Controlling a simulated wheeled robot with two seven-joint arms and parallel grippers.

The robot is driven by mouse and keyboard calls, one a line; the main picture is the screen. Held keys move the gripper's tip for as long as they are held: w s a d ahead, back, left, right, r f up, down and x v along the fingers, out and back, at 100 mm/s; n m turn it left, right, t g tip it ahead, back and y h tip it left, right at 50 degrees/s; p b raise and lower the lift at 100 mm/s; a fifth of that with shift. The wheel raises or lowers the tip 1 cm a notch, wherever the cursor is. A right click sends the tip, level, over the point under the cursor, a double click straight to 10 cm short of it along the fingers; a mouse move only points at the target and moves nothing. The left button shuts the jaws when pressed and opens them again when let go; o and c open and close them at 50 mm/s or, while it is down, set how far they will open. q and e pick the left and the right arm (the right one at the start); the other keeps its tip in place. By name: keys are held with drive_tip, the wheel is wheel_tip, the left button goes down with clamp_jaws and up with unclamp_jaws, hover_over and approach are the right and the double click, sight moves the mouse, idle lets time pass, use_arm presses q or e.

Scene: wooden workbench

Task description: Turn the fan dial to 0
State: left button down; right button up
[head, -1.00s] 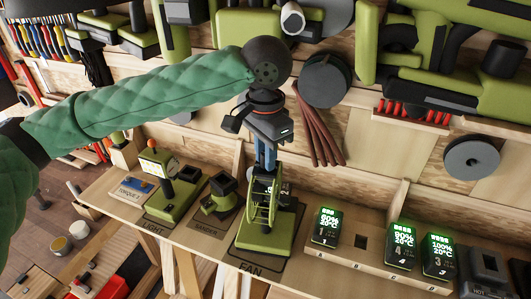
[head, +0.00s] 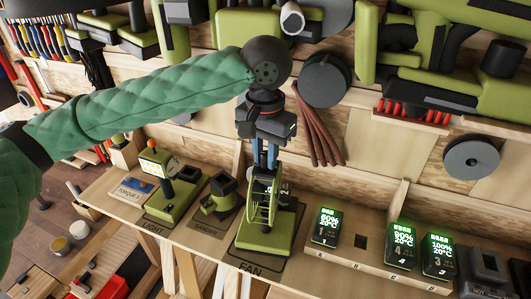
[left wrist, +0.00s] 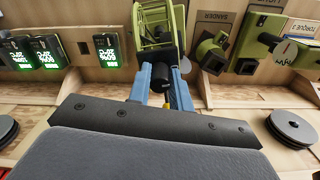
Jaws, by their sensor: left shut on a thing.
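The green fan (head: 262,222) stands on the shelf board above its FAN label (head: 250,268) in the head view. In the left wrist view the fan's green cage (left wrist: 155,24) shows at the top. My left gripper (head: 264,158) reaches down from above at the back of the fan. In the left wrist view its blue fingers (left wrist: 164,85) are shut on a dark round knob, the fan dial (left wrist: 167,66). The dial's markings and pointer are hidden, so its setting cannot be read. My right gripper is in neither view.
A green work light (head: 168,190) and a sander (head: 222,194) stand left of the fan. Lit battery packs (head: 327,225) sit in a rack to the right. Green tools (head: 450,55) and a grey disc (head: 323,80) hang close to my arm.

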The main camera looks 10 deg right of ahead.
use_arm(q)
drive_tip(key=c, duration=1.3)
unclamp_jaws()
drive_tip(key=shift+o, duration=0.2)
